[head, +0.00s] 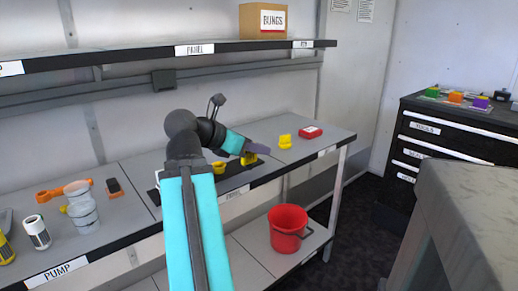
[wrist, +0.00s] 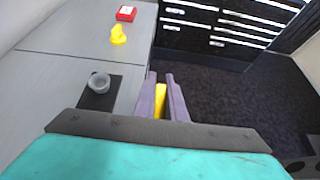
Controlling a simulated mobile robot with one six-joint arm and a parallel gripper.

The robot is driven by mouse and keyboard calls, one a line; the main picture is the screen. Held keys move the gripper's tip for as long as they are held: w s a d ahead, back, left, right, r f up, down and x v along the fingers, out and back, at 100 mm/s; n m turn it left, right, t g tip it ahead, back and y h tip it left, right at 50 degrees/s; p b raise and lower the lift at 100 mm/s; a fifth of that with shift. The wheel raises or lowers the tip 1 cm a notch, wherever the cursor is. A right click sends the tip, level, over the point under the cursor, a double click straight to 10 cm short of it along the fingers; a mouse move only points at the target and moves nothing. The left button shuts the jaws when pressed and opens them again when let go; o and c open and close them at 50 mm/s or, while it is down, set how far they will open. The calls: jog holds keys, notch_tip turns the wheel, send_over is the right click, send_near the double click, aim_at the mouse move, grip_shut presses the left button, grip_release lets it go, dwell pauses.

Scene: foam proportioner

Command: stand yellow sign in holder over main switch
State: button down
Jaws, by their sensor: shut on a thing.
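My gripper (head: 262,150) is over the workbench, and its purple fingers also show in the wrist view (wrist: 161,84). It is shut on a narrow yellow piece, likely the yellow sign (wrist: 160,100), which stands between the fingers. In the head view a yellow patch (head: 249,159) shows just below the fingers. The sign's lower end and face are hidden. In the wrist view the held piece appears beyond the bench's right edge, with dark floor behind it. I cannot make out which thing is the holder or the main switch.
A grey round cup (wrist: 99,82) stands on a dark pad (wrist: 92,101). A yellow fitting (head: 285,142) and a red box (head: 310,132) are farther right. Another yellow piece (head: 217,168) sits near my arm. A shelf (head: 130,56) runs above; a red bucket (head: 287,228) stands below.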

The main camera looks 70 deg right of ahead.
jog(key=shift+r, duration=0.1)
notch_tip(320, 180, up, 5)
jog(key=p, duration=0.5)
dwell(0.6)
